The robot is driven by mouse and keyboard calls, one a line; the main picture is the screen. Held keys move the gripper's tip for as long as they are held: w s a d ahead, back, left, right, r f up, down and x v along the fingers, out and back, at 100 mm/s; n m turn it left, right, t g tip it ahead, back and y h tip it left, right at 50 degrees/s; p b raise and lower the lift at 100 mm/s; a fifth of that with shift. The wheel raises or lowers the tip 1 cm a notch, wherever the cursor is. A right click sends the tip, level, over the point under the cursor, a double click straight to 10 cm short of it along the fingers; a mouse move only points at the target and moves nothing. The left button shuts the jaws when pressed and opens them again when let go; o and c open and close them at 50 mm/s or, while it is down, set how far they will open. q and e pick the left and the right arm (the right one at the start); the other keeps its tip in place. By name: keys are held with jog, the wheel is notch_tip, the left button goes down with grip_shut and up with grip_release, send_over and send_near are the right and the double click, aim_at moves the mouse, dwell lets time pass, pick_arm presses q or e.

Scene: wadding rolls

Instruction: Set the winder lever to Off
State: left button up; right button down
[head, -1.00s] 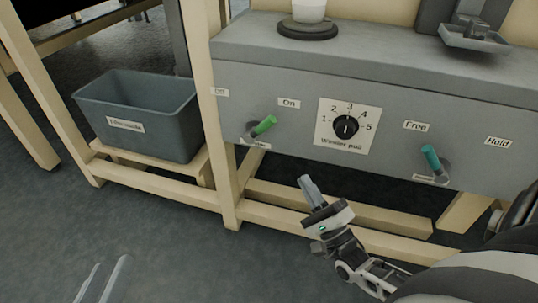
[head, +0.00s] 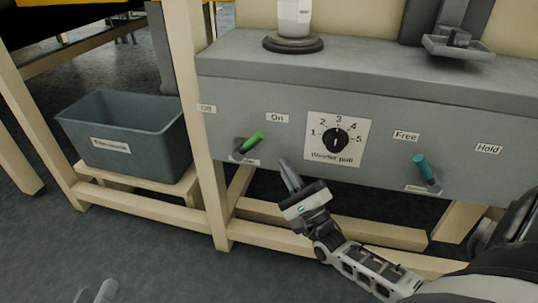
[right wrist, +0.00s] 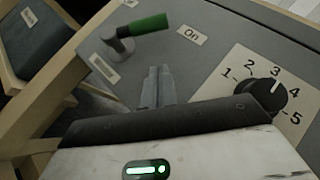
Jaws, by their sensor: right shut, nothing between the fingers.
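The winder lever (head: 253,141) has a green handle on a grey pivot, low on the left part of the grey panel. Its handle tilts up and right, toward the "On" label (head: 277,117); the "Off" label (head: 207,108) is up and left of it. The lever also shows in the right wrist view (right wrist: 150,25), top left. My right gripper (head: 284,163) is shut and empty, its fingertips right of and below the lever, apart from it. The fingertips (right wrist: 158,72) point toward the panel below the handle.
A numbered dial (head: 336,141) sits right of the lever. A teal lever (head: 426,169) between "Free" and "Hold" is farther right. A grey bin (head: 130,132) stands on a low shelf at left, beside a wooden post (head: 196,115).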

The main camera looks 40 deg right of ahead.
aim_at(249, 143)
jog(key=w+r, duration=0.1)
jog(key=w+a+r, duration=0.1)
jog(key=w, duration=0.1)
jog(key=shift+a+r, duration=0.3)
jog(key=shift+r, duration=0.1)
jog(key=shift+w+a+r, duration=0.3)
jog(key=shift+a+r, duration=0.15)
jog(key=shift+a, duration=0.05)
